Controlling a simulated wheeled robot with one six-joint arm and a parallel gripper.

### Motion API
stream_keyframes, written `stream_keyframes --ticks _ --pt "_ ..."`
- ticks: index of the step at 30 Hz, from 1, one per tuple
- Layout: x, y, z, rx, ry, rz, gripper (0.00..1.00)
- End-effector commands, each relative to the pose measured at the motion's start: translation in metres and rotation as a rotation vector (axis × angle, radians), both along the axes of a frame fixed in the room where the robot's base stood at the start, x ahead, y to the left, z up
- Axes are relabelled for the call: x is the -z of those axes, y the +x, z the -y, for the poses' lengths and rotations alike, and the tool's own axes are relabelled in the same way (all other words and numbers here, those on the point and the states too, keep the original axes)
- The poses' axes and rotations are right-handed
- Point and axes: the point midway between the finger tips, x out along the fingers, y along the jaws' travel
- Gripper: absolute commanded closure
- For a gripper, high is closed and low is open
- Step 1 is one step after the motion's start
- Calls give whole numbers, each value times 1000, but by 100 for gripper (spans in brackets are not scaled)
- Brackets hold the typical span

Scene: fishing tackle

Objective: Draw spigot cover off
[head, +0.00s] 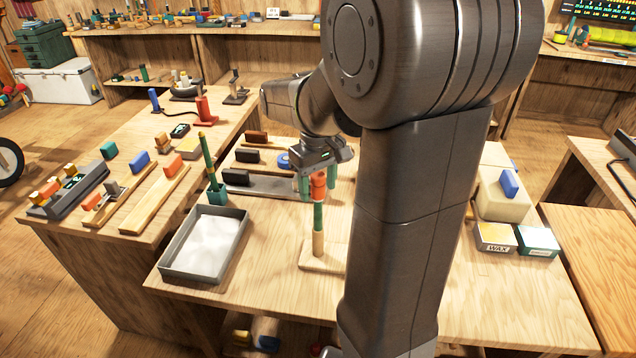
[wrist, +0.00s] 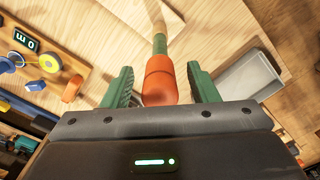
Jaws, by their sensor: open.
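The spigot cover (head: 319,184) is an orange cap on top of an upright rod with a green upper part and a pale wooden lower part (head: 318,243). The rod stands on a flat wooden base (head: 322,257) on the table. My gripper (head: 318,187) is over the cover from above. In the wrist view the orange cover (wrist: 160,80) lies between the two green fingers of my gripper (wrist: 162,88), with a gap visible on each side. The fingers are open. The rod (wrist: 160,45) runs out beyond the cover.
A grey tray (head: 174,262) with a white lining sits left of the rod; a green holder with an upright stick (head: 217,193) is behind it. Wax boxes (head: 495,238) stand at the right. Bare table lies in front of the base.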

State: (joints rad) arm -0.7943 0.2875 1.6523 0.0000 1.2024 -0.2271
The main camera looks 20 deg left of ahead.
Motion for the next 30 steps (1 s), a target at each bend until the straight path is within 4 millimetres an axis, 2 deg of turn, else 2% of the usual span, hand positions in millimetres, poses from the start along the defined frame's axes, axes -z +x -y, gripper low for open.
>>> stream_keyframes --ticks 5,8,12,13,20,30 --pt "0 0 0 0 0 0 46" --pt "0 0 0 0 0 0 62" --pt "0 0 0 0 1 1 90" --pt "0 0 0 0 1 1 93" --pt "-5 0 0 0 1 1 93" --pt "-26 0 0 0 1 1 94"
